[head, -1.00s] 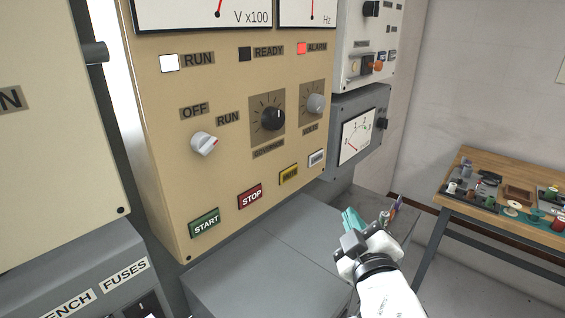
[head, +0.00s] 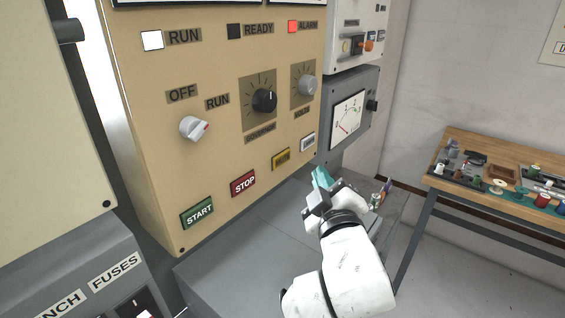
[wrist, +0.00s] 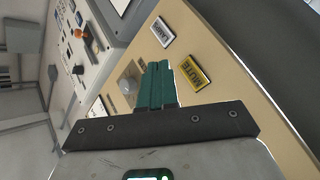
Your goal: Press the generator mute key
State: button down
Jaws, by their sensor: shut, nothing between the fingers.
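The yellow mute key (head: 281,159) is on the lower part of the beige generator panel, between the red STOP key and a white key. In the wrist view the mute key (wrist: 195,72) reads MUTE and lies just right of my fingertips. My gripper (head: 320,178) has teal fingers, shut with nothing between them. It is in front of the panel, to the right of and below the mute key in the head view. In the wrist view the shut fingers (wrist: 160,82) point toward the panel. I cannot tell the exact gap, but no contact with the key shows.
The white key (head: 308,142) is close to my fingers. STOP (head: 243,183) and green START (head: 197,212) keys lie to the left. Knobs (head: 264,101) sit above. A grey ledge (head: 235,262) juts out below the panel. A workbench (head: 480,150) stands at right.

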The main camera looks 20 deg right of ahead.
aim_at(289, 155)
jog(key=shift+w+a+b, duration=0.45)
jog(key=shift+w+a, duration=0.4)
jog(key=shift+w, duration=0.3)
jog(key=shift+w+a+b, duration=0.45)
jog(key=shift+w+a, duration=0.35)
jog(key=shift+w, duration=0.35)
jog(key=shift+w, duration=0.1)
jog(key=shift+w+a, duration=0.25)
dwell(0.3)
jog(key=shift+w+a, duration=0.25)
dwell(0.7)
dwell(0.3)
jog(key=shift+s+d, duration=0.45)
jog(key=shift+s, duration=0.15)
jog(key=s+d+p, duration=0.1)
jog(key=s, duration=0.1)
jog(key=s+d+p, duration=0.1)
jog(key=s+d, duration=0.1)
dwell(0.5)
